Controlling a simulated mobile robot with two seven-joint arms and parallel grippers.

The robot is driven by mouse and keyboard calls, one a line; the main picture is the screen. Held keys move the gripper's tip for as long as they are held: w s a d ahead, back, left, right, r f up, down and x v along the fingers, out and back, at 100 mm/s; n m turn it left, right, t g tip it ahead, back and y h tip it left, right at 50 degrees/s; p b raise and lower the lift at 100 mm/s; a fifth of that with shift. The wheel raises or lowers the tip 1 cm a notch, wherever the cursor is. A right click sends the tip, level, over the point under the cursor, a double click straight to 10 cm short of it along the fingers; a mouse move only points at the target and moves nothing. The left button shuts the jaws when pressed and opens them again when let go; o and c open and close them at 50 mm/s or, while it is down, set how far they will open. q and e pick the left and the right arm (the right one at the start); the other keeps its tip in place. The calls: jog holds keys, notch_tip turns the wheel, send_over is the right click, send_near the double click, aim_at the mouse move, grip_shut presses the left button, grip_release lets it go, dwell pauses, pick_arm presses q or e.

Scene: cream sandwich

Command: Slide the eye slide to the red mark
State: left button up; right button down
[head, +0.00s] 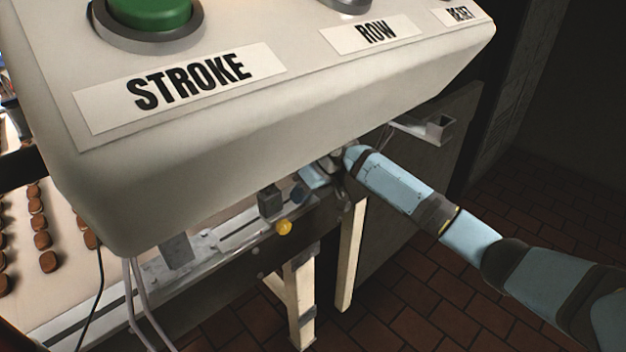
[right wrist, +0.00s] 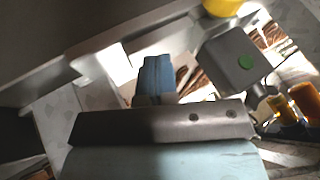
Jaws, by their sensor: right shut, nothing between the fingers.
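A dark grey block (head: 270,203) with a yellow knob (head: 284,227) sits on a metal rail below the control box; it looks like the eye slide, though I cannot be sure. My right gripper (head: 316,179) is just right of it, partly hidden under the box edge. In the right wrist view, my blue fingertips (right wrist: 157,76) are shut and empty. A grey block with a green dot (right wrist: 232,62) is to their right, apart in the picture, with the yellow knob (right wrist: 224,5) at the top edge. Whether they touch cannot be told. I see no red mark. My left gripper is out of view.
The cream control box (head: 290,130) with the green STROKE button (head: 149,14) and ROW and RESET labels overhangs the rail. Brown pieces (head: 42,240) lie in rows on a pale surface at left. Pale legs (head: 300,290) stand below. Brick floor is open at lower right.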

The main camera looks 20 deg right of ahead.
aim_at(290, 211)
jog(key=shift+s+a+r, duration=0.1)
jog(key=shift+s+a, duration=0.2)
jog(key=shift+a, duration=0.45)
jog(key=shift+s+a+r, duration=0.1)
jog(key=shift+s+a, duration=0.2)
jog(key=shift+a, duration=0.4)
